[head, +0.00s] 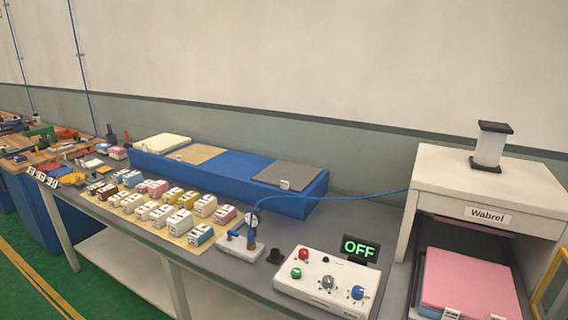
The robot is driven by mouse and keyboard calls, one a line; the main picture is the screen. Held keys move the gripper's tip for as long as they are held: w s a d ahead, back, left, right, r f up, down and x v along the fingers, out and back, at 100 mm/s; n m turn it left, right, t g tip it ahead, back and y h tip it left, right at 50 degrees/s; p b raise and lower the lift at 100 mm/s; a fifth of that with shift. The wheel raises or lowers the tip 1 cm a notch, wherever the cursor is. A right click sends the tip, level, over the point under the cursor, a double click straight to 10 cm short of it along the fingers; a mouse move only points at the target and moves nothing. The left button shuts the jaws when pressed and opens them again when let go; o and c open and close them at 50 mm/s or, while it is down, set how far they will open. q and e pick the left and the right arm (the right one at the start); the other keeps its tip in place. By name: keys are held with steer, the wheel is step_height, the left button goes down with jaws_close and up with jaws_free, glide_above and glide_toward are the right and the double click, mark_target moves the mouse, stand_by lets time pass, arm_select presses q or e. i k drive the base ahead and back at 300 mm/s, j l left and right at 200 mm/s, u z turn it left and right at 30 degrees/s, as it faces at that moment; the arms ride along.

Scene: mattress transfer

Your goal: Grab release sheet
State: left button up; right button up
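No thing in the head view is labelled as a release sheet, and I cannot tell which piece it is. Three flat pieces lie on a long blue box (240,174): a thick white slab (161,144) at the left, a thin tan sheet (198,153) beside it, and a grey sheet (288,173) at the right end. The tan and grey sheets each have a small white tag. A pink sheet or slab (468,282) lies in the opening of the white Wabrel press (485,190). Neither of my grippers shows.
A white control box (328,283) with buttons stands in front, with a display reading OFF (359,249) behind it. A gauge stand (241,240) and rows of small labelled blocks (160,213) fill the grey bench. A blue hose crosses to the press.

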mark_target(196, 154)
steer(key=j+z, duration=0.3)
steer(key=j, duration=0.5)
steer(key=j+z, duration=0.3)
steer(key=j, duration=0.5)
steer(key=j+z, duration=0.3)
steer(key=j, duration=0.5)
steer(key=k, duration=0.05)
